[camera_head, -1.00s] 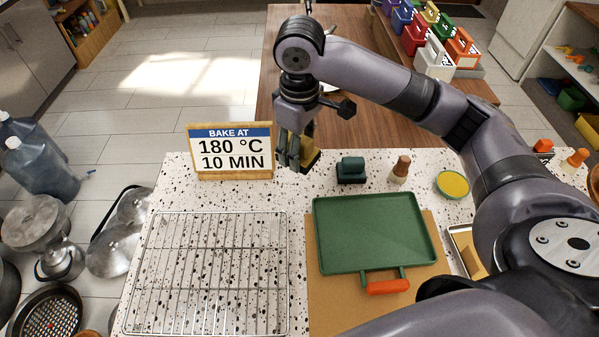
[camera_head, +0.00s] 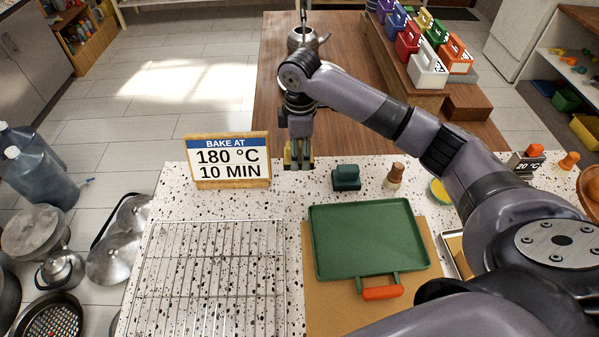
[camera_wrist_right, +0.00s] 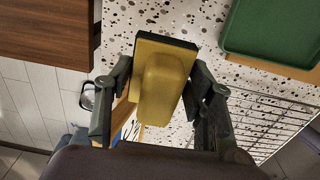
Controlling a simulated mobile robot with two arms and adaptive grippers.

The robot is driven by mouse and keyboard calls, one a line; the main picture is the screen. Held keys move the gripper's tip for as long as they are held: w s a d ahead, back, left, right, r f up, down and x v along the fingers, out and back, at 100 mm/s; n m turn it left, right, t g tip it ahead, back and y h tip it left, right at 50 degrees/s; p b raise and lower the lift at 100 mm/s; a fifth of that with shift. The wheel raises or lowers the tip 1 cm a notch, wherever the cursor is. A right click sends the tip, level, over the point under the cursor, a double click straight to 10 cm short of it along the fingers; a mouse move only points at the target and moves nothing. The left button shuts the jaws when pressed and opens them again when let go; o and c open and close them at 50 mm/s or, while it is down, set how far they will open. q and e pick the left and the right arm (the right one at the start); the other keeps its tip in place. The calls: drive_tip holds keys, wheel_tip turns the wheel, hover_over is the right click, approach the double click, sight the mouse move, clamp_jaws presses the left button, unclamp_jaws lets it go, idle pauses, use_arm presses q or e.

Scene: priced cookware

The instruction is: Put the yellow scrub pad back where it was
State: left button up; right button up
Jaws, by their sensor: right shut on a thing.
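My right gripper (camera_head: 298,160) is shut on the yellow scrub pad (camera_wrist_right: 165,78). In the right wrist view the pad has a mustard-yellow handle block with a dark layer along its edge, and a finger is on each side of it. In the head view the gripper is at the back edge of the speckled counter (camera_head: 290,204), between the bake sign and a dark green scrub pad (camera_head: 346,178). The pad shows there only partly, between the fingers. The wrist view shows speckled counter beyond the pad. My left gripper is not in view.
The bake sign (camera_head: 227,160) stands left of the gripper. A wooden-topped brush (camera_head: 394,176) stands right of the green pad. A wire rack (camera_head: 210,275) and a green tray (camera_head: 368,238) lie in front. A kettle (camera_head: 308,38) stands on the wooden table behind.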

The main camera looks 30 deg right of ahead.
hover_over(299, 184)
wheel_tip(299, 184, down, 5)
drive_tip(key=shift+f+p, duration=0.6)
drive_tip(key=shift+f, duration=1.45)
drive_tip(key=shift+f, duration=0.1)
drive_tip(key=o, duration=1)
drive_tip(key=shift+o, duration=0.2)
wheel_tip(299, 184, up, 12)
drive_tip(key=shift+r+b, duration=0.15)
drive_tip(key=shift+b, duration=0.8)
drive_tip(key=shift+s, duration=0.1)
